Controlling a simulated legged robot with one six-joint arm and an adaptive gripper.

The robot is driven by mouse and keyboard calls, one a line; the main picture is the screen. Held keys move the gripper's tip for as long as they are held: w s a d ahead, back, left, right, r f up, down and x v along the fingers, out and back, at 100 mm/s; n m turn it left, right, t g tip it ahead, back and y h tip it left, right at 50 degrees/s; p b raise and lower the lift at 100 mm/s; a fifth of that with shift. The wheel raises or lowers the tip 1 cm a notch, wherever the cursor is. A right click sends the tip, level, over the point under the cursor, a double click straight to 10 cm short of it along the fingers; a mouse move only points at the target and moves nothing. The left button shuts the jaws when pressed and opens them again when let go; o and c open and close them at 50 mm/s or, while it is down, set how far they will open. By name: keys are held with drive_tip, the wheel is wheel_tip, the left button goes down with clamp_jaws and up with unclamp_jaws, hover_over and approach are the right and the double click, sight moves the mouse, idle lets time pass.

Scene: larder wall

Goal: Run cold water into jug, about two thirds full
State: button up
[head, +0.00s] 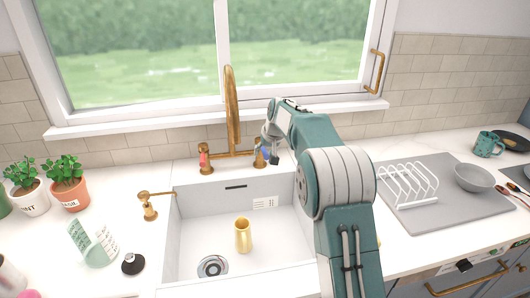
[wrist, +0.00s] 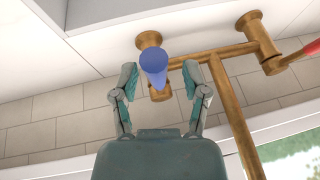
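The yellow jug (head: 243,236) stands upright in the white sink (head: 205,238), right of the drain; its fill level cannot be made out. The brass tap (head: 232,105) rises behind the sink, and no running water is visible. Its red handle (head: 203,159) is on the left. Its blue handle (wrist: 153,66) is on the right, partly covered by my gripper in the head view. My gripper (wrist: 160,76) is open, with its fingers on either side of the blue handle. Gaps show between handle and fingers, wider on the right in the wrist view.
A grey mat (head: 440,212) with a white rack (head: 407,184) and a grey bowl (head: 474,178) lies right of the sink. Potted herbs (head: 70,195), a brass soap dispenser (head: 149,207) and a black stopper (head: 132,263) are on the left. The window (head: 225,50) is behind the tap.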

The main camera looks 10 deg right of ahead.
drive_tip(key=shift+d, duration=0.1)
clamp_jaws()
drive_tip(key=shift+w+d+n+y, duration=0.1)
drive_tip(key=shift+d+n+y, duration=0.3)
drive_tip(key=shift+d+n, duration=0.65)
drive_tip(key=shift+a, duration=0.1)
drive_tip(key=shift+o, duration=1.3)
unclamp_jaws()
drive_tip(key=v, duration=1.1)
drive_tip(key=shift+r, duration=0.45)
drive_tip(key=shift+w, duration=0.1)
